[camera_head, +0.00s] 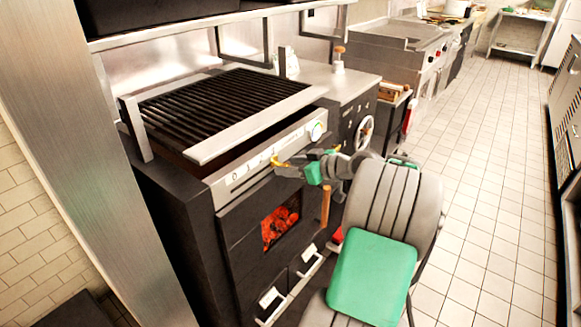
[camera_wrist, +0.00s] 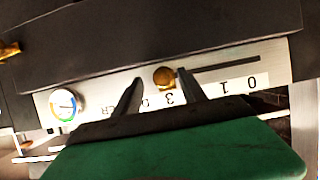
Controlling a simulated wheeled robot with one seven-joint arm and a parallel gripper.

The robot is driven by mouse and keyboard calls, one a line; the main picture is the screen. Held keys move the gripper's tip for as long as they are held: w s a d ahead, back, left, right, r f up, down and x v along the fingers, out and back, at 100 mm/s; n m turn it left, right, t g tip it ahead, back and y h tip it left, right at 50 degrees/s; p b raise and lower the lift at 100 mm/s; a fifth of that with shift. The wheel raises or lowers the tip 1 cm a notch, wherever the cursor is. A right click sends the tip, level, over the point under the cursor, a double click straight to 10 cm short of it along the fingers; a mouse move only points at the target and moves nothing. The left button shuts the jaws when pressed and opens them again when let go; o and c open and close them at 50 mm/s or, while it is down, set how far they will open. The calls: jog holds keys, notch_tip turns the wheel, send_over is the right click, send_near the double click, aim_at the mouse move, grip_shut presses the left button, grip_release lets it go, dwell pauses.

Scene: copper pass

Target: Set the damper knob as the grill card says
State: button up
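The damper knob (camera_wrist: 164,77) is a small brass knob on a slot in the grill's front panel (camera_wrist: 108,88). In the wrist view it sits by the digit 3 on an upside-down scale; 1 and 0 lie to its right, and part of the scale is hidden by a finger. My gripper (camera_wrist: 160,76) is open, with one dark finger on each side of the knob. The right finger is very close to the knob; I cannot tell whether it touches. In the head view my gripper (camera_head: 283,165) is at the panel. I cannot make out a readable grill card.
A round dial gauge (camera_head: 316,131) is on the panel's right end and shows left in the wrist view (camera_wrist: 65,103). The black grill grate (camera_head: 225,100) lies above, and a window with glowing coals (camera_head: 281,222) below. The tiled floor (camera_head: 490,180) at right is clear.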

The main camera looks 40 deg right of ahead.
jog(key=shift+a, duration=0.15)
jog(key=v, duration=0.7)
jog(key=shift+s+r, duration=0.2)
jog(key=shift+s, duration=0.1)
